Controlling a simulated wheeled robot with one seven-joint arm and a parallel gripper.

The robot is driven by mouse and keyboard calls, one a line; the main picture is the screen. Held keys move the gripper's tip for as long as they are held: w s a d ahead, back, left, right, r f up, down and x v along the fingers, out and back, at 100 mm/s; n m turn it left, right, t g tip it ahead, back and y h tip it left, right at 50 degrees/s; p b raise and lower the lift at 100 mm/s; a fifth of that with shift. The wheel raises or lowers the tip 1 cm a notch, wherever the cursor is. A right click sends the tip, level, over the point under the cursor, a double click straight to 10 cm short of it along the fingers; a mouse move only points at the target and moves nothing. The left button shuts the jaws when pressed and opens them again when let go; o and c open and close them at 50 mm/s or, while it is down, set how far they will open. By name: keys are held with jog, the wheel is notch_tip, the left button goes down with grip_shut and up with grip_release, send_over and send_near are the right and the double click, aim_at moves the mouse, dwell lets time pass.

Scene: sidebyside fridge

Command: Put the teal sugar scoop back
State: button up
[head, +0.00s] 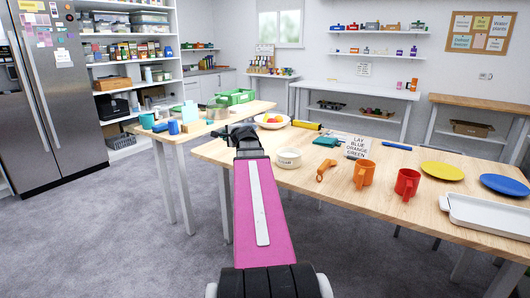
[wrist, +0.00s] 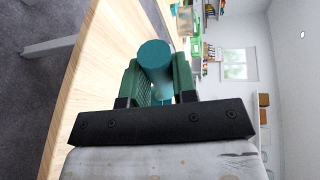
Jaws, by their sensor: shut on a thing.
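In the head view my arm and gripper hide the scoop.
The left table (head: 257,106) holds cups, a teal box and a green crate (head: 235,97). A fridge (head: 45,100) and shelves stand left.

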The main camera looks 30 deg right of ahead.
jog(key=s+d, duration=0.6)
jog(key=d, duration=0.4)
jog(key=shift+s+r+n+y, duration=0.25)
jog(key=shift+s+n+y, duration=0.05)
jog(key=shift+y, duration=0.1)
jog(key=shift+w+d+f, duration=0.95)
jog(key=shift+w+f, duration=0.75)
jog(key=shift+f, duration=0.1)
jog(key=shift+w+d+f, duration=0.95)
jog(key=shift+w+f, duration=0.75)
jog(key=shift+f, duration=0.05)
jog(key=shift+w+d+f, duration=0.95)
jog(key=shift+w+f, duration=0.75)
jog(key=shift+f, duration=0.1)
jog(key=o, duration=1)
jog(key=shift+f, duration=0.1)
jog(key=shift+c, duration=0.2)
jog(key=shift+s, duration=0.1)
